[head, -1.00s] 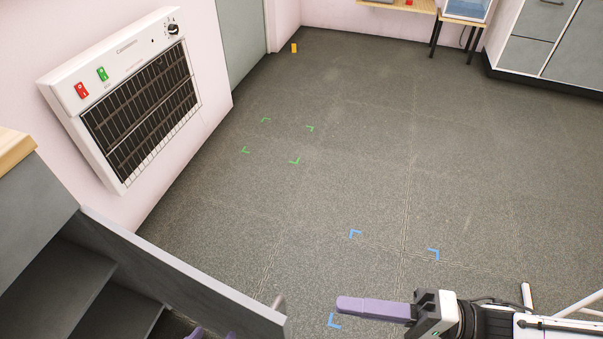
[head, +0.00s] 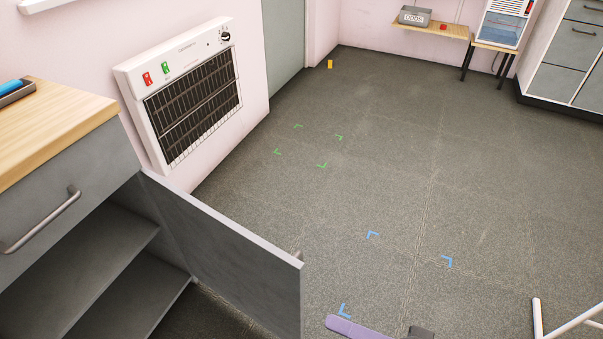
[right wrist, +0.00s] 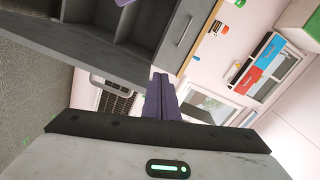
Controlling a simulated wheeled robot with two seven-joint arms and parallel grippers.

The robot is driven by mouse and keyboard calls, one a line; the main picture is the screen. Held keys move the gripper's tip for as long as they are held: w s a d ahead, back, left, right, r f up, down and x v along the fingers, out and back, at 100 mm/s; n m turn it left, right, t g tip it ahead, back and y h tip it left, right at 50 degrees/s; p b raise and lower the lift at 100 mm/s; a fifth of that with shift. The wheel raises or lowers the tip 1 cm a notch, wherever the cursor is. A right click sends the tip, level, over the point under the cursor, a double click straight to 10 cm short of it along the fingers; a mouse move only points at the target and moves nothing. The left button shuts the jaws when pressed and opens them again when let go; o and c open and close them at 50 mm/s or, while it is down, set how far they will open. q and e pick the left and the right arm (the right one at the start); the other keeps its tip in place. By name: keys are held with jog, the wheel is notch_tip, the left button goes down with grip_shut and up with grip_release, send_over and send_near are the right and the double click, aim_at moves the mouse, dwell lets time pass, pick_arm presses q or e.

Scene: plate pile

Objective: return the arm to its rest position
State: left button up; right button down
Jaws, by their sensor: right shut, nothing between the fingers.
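My right gripper (head: 355,329) shows at the bottom edge of the head view, with its purple fingers pressed together and nothing held. In the right wrist view, its closed purple fingers (right wrist: 164,101) stick out past the dark mount, with open air around them. A small purple piece (right wrist: 122,2) at the top edge of the right wrist view looks like part of my left gripper, too cut off to show its jaws. The left gripper does not show in the head view.
A grey cabinet (head: 40,220) with a wooden top stands at the left, its door (head: 235,255) swung open. A white heater (head: 190,95) hangs on the wall. The floor with green and blue corner marks is clear. A white frame (head: 538,318) is at the lower right.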

jog(key=w+a+n+t+h+p, duration=0.2)
jog(key=w+t+h+p, duration=0.2)
jog(key=w+h+p, duration=0.15)
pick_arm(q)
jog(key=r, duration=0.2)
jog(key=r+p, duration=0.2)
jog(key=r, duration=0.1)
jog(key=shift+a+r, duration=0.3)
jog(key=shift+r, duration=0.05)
pick_arm(e)
jog(key=s+d+f+n+g+h, duration=0.1)
jog(key=s+d+f+g+h, duration=0.2)
jog(key=s+d+f+h, duration=0.4)
jog(key=d+h, duration=0.1)
jog(key=d, duration=0.2)
jog(key=shift+s+d+n, duration=0.2)
jog(key=shift+s+n, duration=0.05)
jog(key=shift+n, duration=0.15)
